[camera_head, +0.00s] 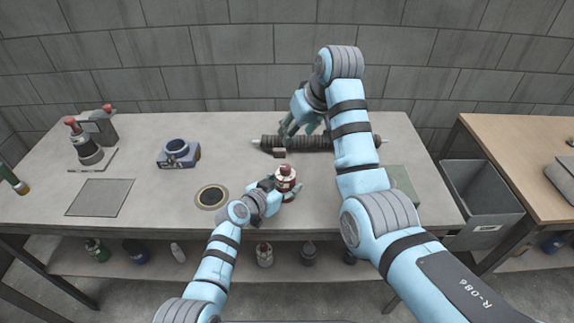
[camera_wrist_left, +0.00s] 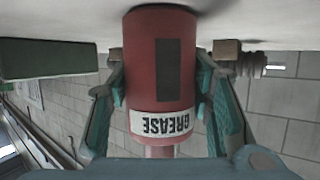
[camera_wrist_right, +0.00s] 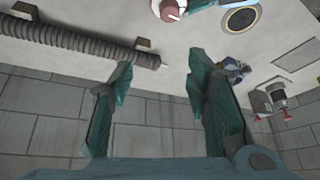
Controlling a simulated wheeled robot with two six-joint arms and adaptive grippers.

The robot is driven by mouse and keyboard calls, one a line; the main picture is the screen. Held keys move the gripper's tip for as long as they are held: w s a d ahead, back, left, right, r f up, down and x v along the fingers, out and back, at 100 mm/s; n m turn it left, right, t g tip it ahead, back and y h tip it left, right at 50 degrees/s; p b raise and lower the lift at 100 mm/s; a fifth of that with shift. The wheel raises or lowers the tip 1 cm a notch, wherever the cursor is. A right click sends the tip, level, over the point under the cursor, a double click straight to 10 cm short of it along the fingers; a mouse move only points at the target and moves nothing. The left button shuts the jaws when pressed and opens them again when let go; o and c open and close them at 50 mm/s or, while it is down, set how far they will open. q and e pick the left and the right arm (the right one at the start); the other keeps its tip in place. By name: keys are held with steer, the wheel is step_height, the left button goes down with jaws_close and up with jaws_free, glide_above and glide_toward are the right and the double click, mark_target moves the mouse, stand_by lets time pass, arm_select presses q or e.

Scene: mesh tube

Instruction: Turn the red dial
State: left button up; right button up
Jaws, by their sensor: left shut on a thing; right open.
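No part in view is clearly a red dial. A grey device (camera_head: 100,127) at the back left of the bench has small red parts, too small to make out; it also shows in the right wrist view (camera_wrist_right: 278,100). My left gripper (camera_head: 281,189) is shut on a red can (camera_head: 286,173) with a white band, near the bench's front edge. In the left wrist view the can (camera_wrist_left: 145,60) reads GREASE upside down between both fingers. My right gripper (camera_head: 299,130) is open and empty, near the dark ribbed tube (camera_head: 350,143). In the right wrist view its fingers (camera_wrist_right: 158,80) are wide apart.
A blue-purple device (camera_head: 178,154), a dark round disc with a yellowish rim (camera_head: 211,197) and a grey flat plate (camera_head: 100,198) lie left of the can. A grey bin (camera_head: 482,192) stands right of the bench. Several bottles stand on the shelf below.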

mark_target(287, 167)
steer(key=f+n, duration=0.1)
steer(key=f, duration=0.3)
steer(key=a+f+g, duration=0.1)
steer(key=f, duration=0.3)
steer(key=w+a+f+n, duration=0.1)
steer(key=f, duration=0.3)
steer(key=shift+a+f+n, duration=0.1)
steer(key=shift+a+n, duration=0.15)
steer(key=shift+n, duration=0.05)
jaws_close()
